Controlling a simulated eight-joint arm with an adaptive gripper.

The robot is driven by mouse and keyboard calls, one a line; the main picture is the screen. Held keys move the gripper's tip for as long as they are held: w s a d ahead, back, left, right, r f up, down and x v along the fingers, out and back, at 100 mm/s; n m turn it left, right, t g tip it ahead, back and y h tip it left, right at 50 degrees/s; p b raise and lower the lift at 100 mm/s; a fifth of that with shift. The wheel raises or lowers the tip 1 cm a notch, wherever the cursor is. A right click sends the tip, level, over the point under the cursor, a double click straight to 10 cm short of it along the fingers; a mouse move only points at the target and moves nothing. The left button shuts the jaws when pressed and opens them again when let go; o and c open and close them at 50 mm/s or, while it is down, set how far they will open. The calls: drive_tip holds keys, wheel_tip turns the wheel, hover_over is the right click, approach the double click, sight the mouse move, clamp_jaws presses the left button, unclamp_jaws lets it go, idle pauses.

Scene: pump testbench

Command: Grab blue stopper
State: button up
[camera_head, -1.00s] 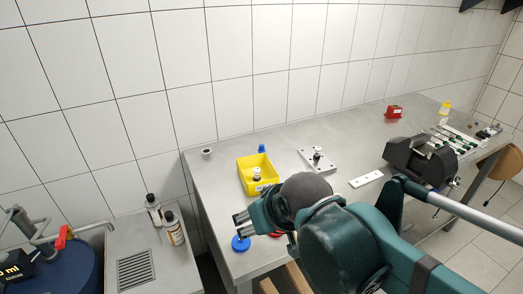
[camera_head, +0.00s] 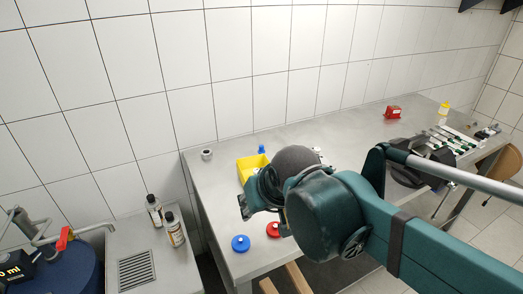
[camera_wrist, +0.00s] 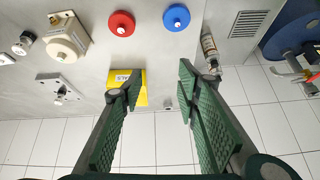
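A blue disc (camera_head: 240,245) with a small pale knob, which I take for the blue stopper, lies on the bench near its front left corner. A matching red disc (camera_head: 273,230) lies to its right. My gripper (camera_head: 245,205) is above and behind the discs in the head view. In the wrist view my gripper (camera_wrist: 160,78) is open, with nothing between its green ridged fingers. There the blue disc (camera_wrist: 181,17) is at the top edge, beyond the fingertips and apart from them. The red disc (camera_wrist: 122,24) is left of it.
A yellow bin (camera_head: 247,165) stands behind my gripper, partly hidden by it; a small blue object (camera_head: 261,149) is behind the bin. A grey cup (camera_head: 207,154) stands at the back left. Two bottles (camera_head: 173,230) stand on the lower left surface.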

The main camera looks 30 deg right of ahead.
drive_tip(key=w+d+r+m+g+p, duration=0.1)
drive_tip(key=w+d+r+m+p, duration=0.15)
drive_tip(key=w, duration=0.35)
drive_tip(key=w+d+r+m+g+p, duration=0.1)
drive_tip(key=w+r+m, duration=0.1)
drive_tip(key=w+r, duration=0.3)
drive_tip(key=m+g+p, duration=0.4)
drive_tip(key=m+p, duration=0.6)
drive_tip(key=m, duration=0.4)
hover_over(261, 146)
wheel_tip(261, 146, down, 15)
drive_tip(key=shift+s+a+f, duration=0.1)
drive_tip(key=shift+a+f, duration=0.05)
drive_tip(key=shift+w+d+f+g, duration=0.2)
drive_tip(key=shift+d+f+g, duration=0.1)
drive_tip(key=shift+f, duration=0.15)
drive_tip(key=shift+f, duration=0.1)
drive_tip(key=shift+f, duration=1.2)
drive_tip(key=shift+f, duration=0.1)
